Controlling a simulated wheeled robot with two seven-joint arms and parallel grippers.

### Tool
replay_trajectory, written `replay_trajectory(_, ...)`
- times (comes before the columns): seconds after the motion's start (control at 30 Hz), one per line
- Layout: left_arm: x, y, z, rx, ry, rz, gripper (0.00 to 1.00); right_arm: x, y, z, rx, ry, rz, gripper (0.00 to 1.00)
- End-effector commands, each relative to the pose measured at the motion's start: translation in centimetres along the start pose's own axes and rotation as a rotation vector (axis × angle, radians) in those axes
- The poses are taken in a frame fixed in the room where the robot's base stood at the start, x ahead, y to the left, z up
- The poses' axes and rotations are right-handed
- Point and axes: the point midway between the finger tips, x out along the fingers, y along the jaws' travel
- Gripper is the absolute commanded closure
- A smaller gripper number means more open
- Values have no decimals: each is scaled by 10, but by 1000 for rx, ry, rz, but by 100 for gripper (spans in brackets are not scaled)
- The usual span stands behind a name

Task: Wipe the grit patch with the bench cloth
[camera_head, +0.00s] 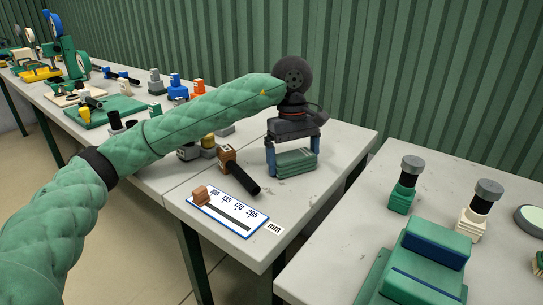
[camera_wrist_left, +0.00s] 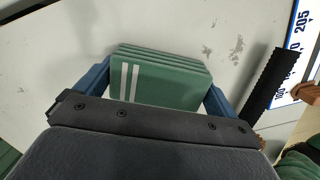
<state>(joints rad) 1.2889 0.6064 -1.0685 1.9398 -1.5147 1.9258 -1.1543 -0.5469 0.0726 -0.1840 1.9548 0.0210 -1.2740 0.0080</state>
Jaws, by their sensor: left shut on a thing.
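My left gripper (camera_head: 292,158) has its two blue fingers on either side of the bench cloth (camera_head: 295,164), a green folded stack. In the left wrist view the cloth (camera_wrist_left: 160,78) shows several layers and two white stripes, between the fingers of my left gripper (camera_wrist_left: 157,85). The gripper is shut on it, low over the pale bench top near its right end. I cannot tell whether the cloth touches the bench. Faint grey marks (camera_wrist_left: 226,60) show on the bench top beside the cloth; I cannot tell whether they are the grit patch. My right gripper is not in view.
A scale plate (camera_head: 233,219) marked in mm and a black-handled tool (camera_head: 238,176) lie in front of the cloth. A second table at right holds green blocks (camera_head: 426,258) and knobbed posts (camera_head: 406,184). A gap separates the tables. Several objects crowd the bench's far left.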

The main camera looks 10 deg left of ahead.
Motion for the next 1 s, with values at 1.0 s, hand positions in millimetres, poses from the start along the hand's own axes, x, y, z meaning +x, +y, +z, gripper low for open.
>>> replay_trajectory(1.0,-1,1,11,25,-6,-23,34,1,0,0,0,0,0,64)
